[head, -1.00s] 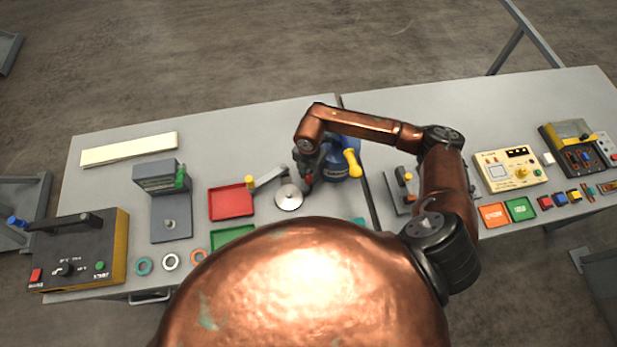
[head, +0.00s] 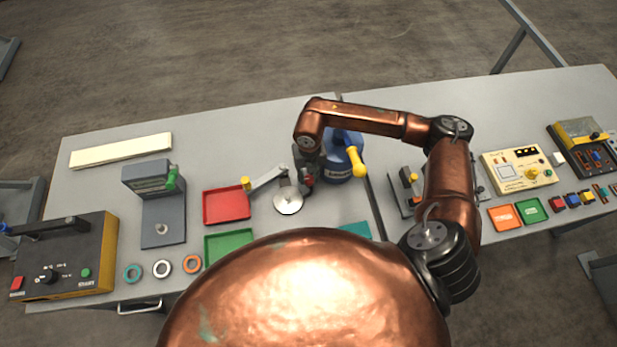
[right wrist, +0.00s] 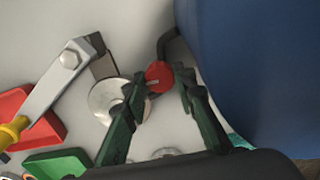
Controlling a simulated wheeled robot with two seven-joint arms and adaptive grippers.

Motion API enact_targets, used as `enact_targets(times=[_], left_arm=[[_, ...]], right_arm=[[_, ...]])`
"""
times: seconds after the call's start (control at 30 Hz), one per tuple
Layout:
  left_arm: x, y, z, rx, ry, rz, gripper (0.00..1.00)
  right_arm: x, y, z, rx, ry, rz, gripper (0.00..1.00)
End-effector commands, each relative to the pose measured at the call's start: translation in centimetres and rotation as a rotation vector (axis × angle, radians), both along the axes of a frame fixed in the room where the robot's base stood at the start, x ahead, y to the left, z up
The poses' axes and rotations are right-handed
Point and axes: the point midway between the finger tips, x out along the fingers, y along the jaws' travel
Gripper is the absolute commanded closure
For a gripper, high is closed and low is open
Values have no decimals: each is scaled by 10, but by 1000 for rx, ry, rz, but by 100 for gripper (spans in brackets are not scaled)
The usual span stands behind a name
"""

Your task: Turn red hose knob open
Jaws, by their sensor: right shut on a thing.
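The red hose knob (right wrist: 158,75) shows in the right wrist view as a round red cap with a pale line across its face. It sits beside a blue container (right wrist: 255,60), by a dark bent hose or pipe. My right gripper (right wrist: 161,80) has one fingertip on each side of the knob and is shut on it. In the head view the right gripper (head: 304,175) reaches down beside the blue container (head: 337,174), and only a bit of red shows there. My left gripper is not in view.
Left of the knob are a round metal disc (head: 288,201), a lever with a yellow grip (head: 263,178), a red tray (head: 226,206) and a green tray (head: 229,245). A yellow handle (head: 356,161) projects from the blue container.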

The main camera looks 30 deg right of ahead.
Motion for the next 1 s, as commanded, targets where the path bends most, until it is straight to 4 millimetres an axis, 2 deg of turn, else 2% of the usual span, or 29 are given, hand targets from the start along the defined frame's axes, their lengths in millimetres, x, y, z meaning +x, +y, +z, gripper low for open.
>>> enact_targets(times=[0.57,0.6,0.8,1.0], left_arm=[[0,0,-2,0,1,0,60],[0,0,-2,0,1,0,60],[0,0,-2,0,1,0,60],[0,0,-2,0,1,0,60]], right_arm=[[2,0,2,0,-5,28,99],[2,0,2,0,-5,28,72],[1,0,1,0,-3,27,58],[0,0,0,0,-1,27,57]])
